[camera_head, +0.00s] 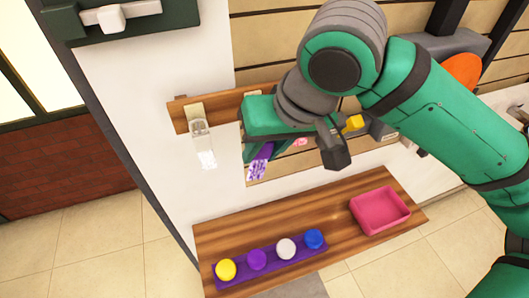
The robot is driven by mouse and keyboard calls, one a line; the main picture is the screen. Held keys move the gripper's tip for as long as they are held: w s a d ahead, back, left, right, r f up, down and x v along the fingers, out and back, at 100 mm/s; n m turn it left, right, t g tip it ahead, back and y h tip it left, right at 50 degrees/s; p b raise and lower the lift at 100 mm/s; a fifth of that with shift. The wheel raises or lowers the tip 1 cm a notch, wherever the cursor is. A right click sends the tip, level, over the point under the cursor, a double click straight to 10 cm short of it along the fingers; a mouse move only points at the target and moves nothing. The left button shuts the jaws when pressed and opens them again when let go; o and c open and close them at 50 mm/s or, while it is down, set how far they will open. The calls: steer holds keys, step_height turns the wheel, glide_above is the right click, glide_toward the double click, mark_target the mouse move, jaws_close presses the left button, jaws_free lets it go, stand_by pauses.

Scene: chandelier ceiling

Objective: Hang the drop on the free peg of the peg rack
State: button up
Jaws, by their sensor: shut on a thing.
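The peg rack (178,112) is a wooden board on the white wall. A clear crystal drop (206,155) hangs at its left end from a pale mount. My gripper (258,146) is in front of the rack, to the right of the clear drop, and largely hidden by my own green and grey wrist. It is shut on a purple drop (257,170), whose crystal part hangs below it. The purple drop is apart from the clear one. My arm covers the middle of the rack, so the free peg cannot be made out.
Below is a wooden shelf (345,235) with a purple holder (272,268) carrying several coloured round pieces, and a pink tray (380,210). A yellow piece (354,122) and a small pink piece (300,142) show beside my wrist. A dark fixture (175,18) is upper left.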

steer(key=w+a+f, duration=0.1)
steer(key=w+a, duration=0.1)
steer(key=w, duration=0.4)
steer(key=shift+w+a+f, duration=0.15)
steer(key=shift+w+f, duration=0.05)
steer(key=shift+w, duration=0.2)
stand_by(0.7)
stand_by(0.5)
steer(key=o, duration=1.2)
